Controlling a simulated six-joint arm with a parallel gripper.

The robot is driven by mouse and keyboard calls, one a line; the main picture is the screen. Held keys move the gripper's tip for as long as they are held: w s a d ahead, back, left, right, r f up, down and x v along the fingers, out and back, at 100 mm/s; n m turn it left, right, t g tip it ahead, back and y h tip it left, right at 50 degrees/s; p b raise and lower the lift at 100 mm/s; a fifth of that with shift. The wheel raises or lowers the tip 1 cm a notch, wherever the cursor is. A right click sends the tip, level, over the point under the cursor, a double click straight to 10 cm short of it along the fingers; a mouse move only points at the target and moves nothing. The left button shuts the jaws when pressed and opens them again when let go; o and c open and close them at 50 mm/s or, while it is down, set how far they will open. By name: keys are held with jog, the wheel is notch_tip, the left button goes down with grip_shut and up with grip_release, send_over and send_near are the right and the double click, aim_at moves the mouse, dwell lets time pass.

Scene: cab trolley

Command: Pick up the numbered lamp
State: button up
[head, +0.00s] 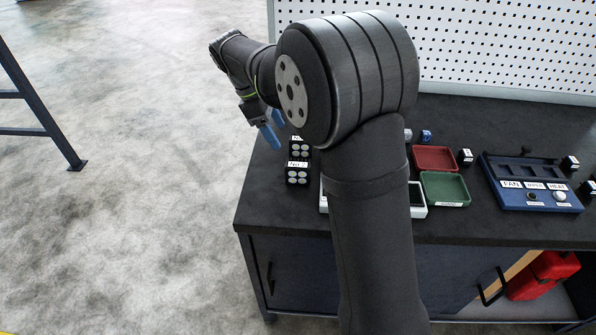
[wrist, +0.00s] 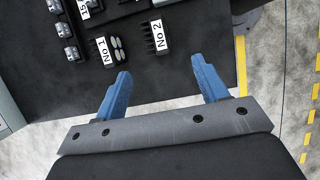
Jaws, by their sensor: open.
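Two black blocks with round pale lenses and white number labels stand near the left end of the dark bench top; I cannot tell which is the numbered lamp. The block labelled No 2 (head: 298,175) is nearer; it also shows in the wrist view (wrist: 155,38). The other block (head: 300,150) is just behind it; the wrist view shows a No 1 label (wrist: 104,50). My gripper (head: 274,128) is at the bench's left edge. In the wrist view my gripper (wrist: 160,70) is open and empty, its blue fingers apart from both blocks.
A red tray (head: 435,158) and a green tray (head: 445,188) stand to the right. A blue panel (head: 530,182) with switches is farther right. A white pegboard (head: 500,50) rises behind. My arm hides the bench middle. Open floor lies left.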

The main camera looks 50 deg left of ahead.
aim_at(297, 163)
jog(key=x, duration=1)
jog(key=shift+w+f, duration=0.1)
jog(key=shift+w+x, duration=0.15)
jog(key=shift+x, duration=1.15)
jog(key=shift+w+x, duration=0.2)
jog(key=shift+x, duration=1.1)
jog(key=shift+a, duration=0.15)
jog(key=c, duration=1.3)
